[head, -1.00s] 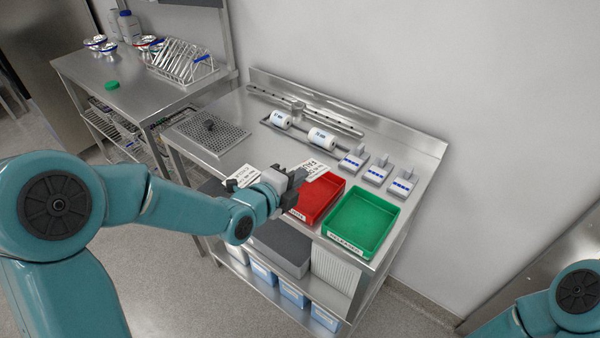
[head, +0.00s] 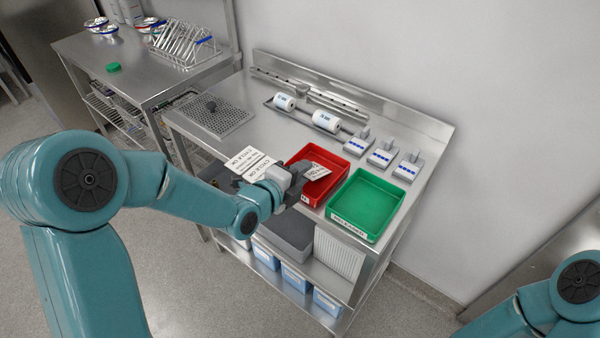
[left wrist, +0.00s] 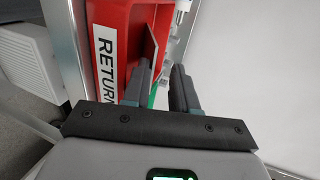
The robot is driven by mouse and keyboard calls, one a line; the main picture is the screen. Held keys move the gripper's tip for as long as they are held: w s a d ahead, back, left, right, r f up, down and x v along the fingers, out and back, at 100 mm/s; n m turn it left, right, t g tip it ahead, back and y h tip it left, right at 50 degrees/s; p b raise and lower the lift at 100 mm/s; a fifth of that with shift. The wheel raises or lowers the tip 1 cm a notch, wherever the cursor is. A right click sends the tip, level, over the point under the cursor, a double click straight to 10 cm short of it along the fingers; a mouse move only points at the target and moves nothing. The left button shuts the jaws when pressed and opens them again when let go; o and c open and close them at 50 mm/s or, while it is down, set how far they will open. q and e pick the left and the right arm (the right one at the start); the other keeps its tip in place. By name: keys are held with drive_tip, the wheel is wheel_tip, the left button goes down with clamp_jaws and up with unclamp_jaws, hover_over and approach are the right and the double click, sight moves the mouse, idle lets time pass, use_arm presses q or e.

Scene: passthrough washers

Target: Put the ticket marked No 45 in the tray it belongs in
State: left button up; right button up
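A white printed ticket (head: 318,172) is tilted over the red tray (head: 301,155), at my left gripper's fingertips; its number is too small to read surely. My left gripper (head: 301,173) is at the red tray's left front side. In the left wrist view its fingers (left wrist: 163,85) stand apart, with the ticket's thin edge (left wrist: 153,45) by the left finger. The red tray (left wrist: 133,20) there bears a label reading RETURN. The green tray (head: 366,204) stands to the right, empty, with a white label. My right gripper is out of view.
Other white tickets (head: 255,165) lie left of the gripper, one seeming to read CYCLE OK. Paper rolls (head: 326,121) and several small stamps (head: 381,155) stand behind the trays. A perforated plate (head: 215,118) is at the left. Grey and blue bins sit below.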

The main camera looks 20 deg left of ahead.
use_arm(q)
drive_tip(key=b+v, duration=0.8)
drive_tip(key=v, duration=0.8)
drive_tip(key=shift+s+a, duration=0.15)
drive_tip(key=shift+s, duration=0.1)
drive_tip(key=shift+f, duration=0.1)
drive_tip(key=w+d+f+n+g+p, duration=0.1)
drive_tip(key=d+f+n+g, duration=0.15)
drive_tip(key=f+n, duration=0.5)
drive_tip(key=w+d+f+n+g+p, duration=0.1)
drive_tip(key=f+n+g+p, duration=0.2)
drive_tip(key=f, duration=0.7)
drive_tip(key=s+d+f+n+g, duration=0.2)
drive_tip(key=s+f+n+g, duration=0.2)
drive_tip(key=f, duration=0.5)
drive_tip(key=s+d+f+n+g+p, duration=0.1)
drive_tip(key=s+d+f+n+g, duration=0.2)
drive_tip(key=s+f+n, duration=0.6)
drive_tip(key=shift+s+d+f+g, duration=0.2)
drive_tip(key=shift+s+d+g, duration=0.15)
drive_tip(key=shift+s, duration=0.35)
